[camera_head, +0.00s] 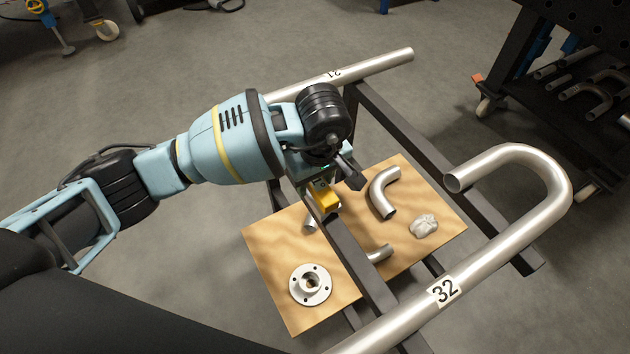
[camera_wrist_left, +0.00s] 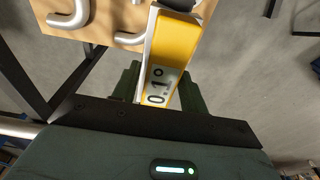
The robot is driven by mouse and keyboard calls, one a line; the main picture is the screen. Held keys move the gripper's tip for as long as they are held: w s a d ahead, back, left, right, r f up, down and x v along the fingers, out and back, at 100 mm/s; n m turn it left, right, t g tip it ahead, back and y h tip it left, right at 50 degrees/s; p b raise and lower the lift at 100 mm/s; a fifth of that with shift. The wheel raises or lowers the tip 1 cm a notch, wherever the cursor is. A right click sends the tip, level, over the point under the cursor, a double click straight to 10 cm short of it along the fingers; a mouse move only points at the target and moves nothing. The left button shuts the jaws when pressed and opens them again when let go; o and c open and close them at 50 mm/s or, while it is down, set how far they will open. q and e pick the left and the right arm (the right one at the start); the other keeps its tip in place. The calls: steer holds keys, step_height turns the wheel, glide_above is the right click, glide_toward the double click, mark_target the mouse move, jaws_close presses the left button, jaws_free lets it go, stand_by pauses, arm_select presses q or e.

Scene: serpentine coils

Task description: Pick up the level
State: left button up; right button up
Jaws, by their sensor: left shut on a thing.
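In the head view the level (camera_head: 325,198) is a small yellow block under my left gripper (camera_head: 322,182). The gripper is shut on it above the wooden board, beside a dark frame bar. The wrist and gripper hide much of the level in the head view. My right gripper is not in view.
A large U-shaped tube marked 32 (camera_head: 500,243) lies across dark bars at right. Another tube (camera_head: 375,66) lies behind.

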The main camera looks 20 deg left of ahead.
arm_select(q)
step_height(320, 180, up, 3)
steer(key=shift+w+f, duration=0.1)
steer(key=shift+f, duration=0.05)
steer(key=s+d, duration=0.3)
steer(key=s, duration=0.1)
steer(key=s+d+p, duration=0.1)
steer(key=s+d, duration=0.2)
steer(key=s+d+r, duration=0.1)
steer(key=s+d, duration=0.2)
steer(key=s, duration=0.1)
steer(key=shift+s+r, duration=0.1)
steer(key=shift+s, duration=0.2)
steer(key=shift+s+d, duration=0.45)
steer(key=shift+s, duration=0.15)
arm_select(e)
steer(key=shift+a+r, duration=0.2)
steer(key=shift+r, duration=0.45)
